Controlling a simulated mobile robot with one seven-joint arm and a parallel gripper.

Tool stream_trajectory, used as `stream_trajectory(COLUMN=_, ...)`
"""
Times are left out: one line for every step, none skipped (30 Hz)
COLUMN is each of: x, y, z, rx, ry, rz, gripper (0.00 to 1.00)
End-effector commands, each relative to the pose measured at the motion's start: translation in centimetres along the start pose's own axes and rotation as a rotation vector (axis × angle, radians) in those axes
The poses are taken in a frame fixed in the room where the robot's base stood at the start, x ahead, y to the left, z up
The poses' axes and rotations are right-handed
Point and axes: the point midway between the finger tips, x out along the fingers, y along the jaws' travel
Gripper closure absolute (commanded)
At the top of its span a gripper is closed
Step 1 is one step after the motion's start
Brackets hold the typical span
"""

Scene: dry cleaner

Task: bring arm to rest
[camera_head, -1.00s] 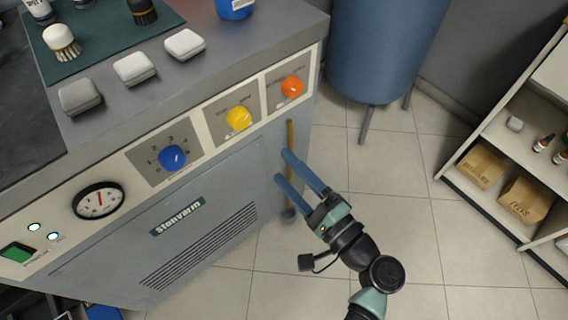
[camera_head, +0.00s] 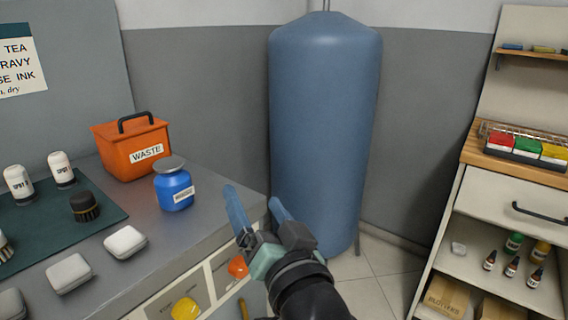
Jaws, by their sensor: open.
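My gripper (camera_head: 254,206) is in the lower middle of the head view, with its two blue fingers spread apart and nothing between them. It points up and away, over the right edge of the grey counter and in front of the blue tank. The dark wrist and arm run down to the bottom edge of the picture. The rest of the arm is out of view.
A blue jar (camera_head: 174,186) stands on the counter left of my gripper, with an orange waste bin (camera_head: 133,147) behind it. A tall blue tank (camera_head: 322,120) stands behind. Shelves (camera_head: 490,240) stand at right. Floor (camera_head: 375,275) shows between.

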Motion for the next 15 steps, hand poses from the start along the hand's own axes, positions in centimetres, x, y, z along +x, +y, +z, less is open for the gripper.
stream_trajectory(x=-0.4, y=-2.0, z=-3.6, rx=-0.107, ry=0.096, rz=0.009, gripper=0.15)
stream_trajectory(x=-0.8, y=-3.2, z=-5.6, rx=-0.167, ry=0.153, rz=0.018, gripper=0.15)
stream_trajectory(x=-1.6, y=-4.7, z=-8.2, rx=-0.244, ry=0.231, rz=0.033, gripper=0.15)
stream_trajectory(x=-2.3, y=-5.8, z=-10.1, rx=-0.297, ry=0.289, rz=0.044, gripper=0.15)
stream_trajectory(x=-3.1, y=-7.0, z=-11.9, rx=-0.348, ry=0.348, rz=0.054, gripper=0.15)
stream_trajectory(x=-4.4, y=-8.6, z=-14.2, rx=-0.413, ry=0.429, rz=0.068, gripper=0.15)
stream_trajectory(x=-5.5, y=-9.8, z=-15.8, rx=-0.459, ry=0.488, rz=0.08, gripper=0.15)
stream_trajectory(x=-6.7, y=-11.0, z=-17.4, rx=-0.503, ry=0.549, rz=0.092, gripper=0.15)
stream_trajectory(x=-8.5, y=-12.7, z=-19.3, rx=-0.558, ry=0.631, rz=0.109, gripper=0.15)
stream_trajectory(x=-9.9, y=-13.9, z=-20.6, rx=-0.596, ry=0.693, rz=0.121, gripper=0.15)
stream_trajectory(x=-11.4, y=-15.1, z=-21.8, rx=-0.634, ry=0.755, rz=0.135, gripper=0.15)
stream_trajectory(x=-13.6, y=-16.7, z=-23.3, rx=-0.68, ry=0.839, rz=0.155, gripper=0.15)
stream_trajectory(x=-13.8, y=-17.7, z=-25.0, rx=-0.69, ry=0.851, rz=0.164, gripper=0.15)
stream_trajectory(x=-13.2, y=-18.3, z=-26.4, rx=-0.685, ry=0.835, rz=0.165, gripper=0.15)
stream_trajectory(x=-13.0, y=-18.9, z=-27.5, rx=-0.683, ry=0.831, rz=0.165, gripper=0.15)
